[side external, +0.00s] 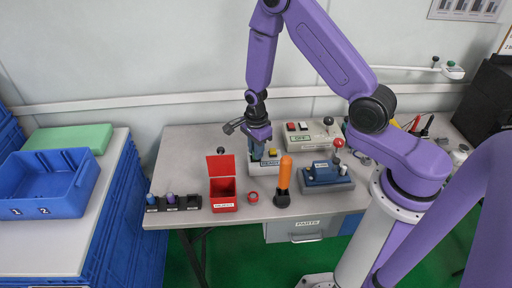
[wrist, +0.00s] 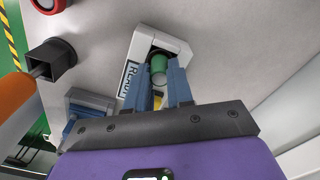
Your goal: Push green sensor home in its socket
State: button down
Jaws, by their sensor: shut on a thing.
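The green sensor (wrist: 159,64) shows in the wrist view as a short green cylinder between the tips of my blue fingers. My gripper (wrist: 162,82) is shut on it, over the pale tester (wrist: 176,43) with a "READY" label. The sensor's lower end is at a dark recess in the tester, and I cannot tell how deep it sits. In the side view my gripper (side external: 257,148) points down at the tester (side external: 267,166), which has a yellow button. There the fingers hide the sensor and socket.
A red open-lidded bin (side external: 222,190), a red button (side external: 253,197) and an orange-handled tool (side external: 285,173) in a black holder stand in front. A blue tester (side external: 327,177) is at right. A black rack (side external: 187,203) holds coloured cylinders at left. A grey control box (side external: 311,140) stands behind.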

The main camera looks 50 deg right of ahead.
jog(key=shift+f, duration=0.55)
jog(key=c, duration=0.9)
grip_release()
notch_tip(320, 180, up, 18)
jog(key=shift+f, duration=0.25)
